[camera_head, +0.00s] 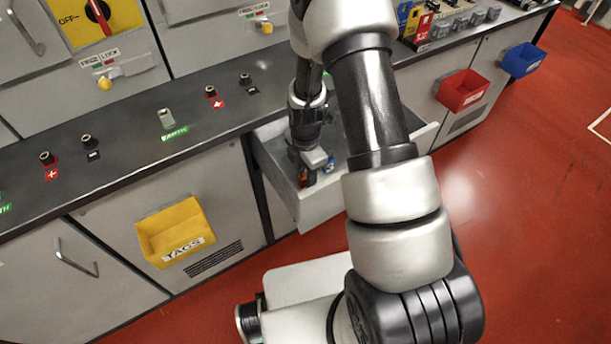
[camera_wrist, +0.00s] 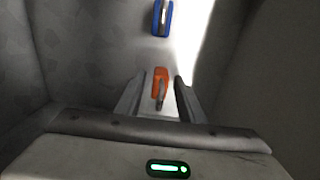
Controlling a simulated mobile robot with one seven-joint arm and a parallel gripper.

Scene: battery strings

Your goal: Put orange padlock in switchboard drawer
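The switchboard drawer (camera_head: 327,207) is pulled out from the cabinet below the worktop. My gripper (camera_head: 309,168) reaches down into it. In the wrist view, the orange padlock (camera_wrist: 160,82) is between the two fingertips of my gripper (camera_wrist: 161,92), with its grey shackle towards me. A narrow gap seems to show on each side of it, so the fingers look open around it. The orange padlock also shows in the head view (camera_head: 308,179), low in the drawer. Whether it rests fully on the drawer floor is hard to tell.
A blue padlock (camera_wrist: 162,17) lies further along in the drawer. The drawer walls are close around my gripper. A yellow tags bin (camera_head: 176,232), a red bin (camera_head: 462,90) and a blue bin (camera_head: 522,60) hang on the cabinet fronts. Several padlocks stand at the back right.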

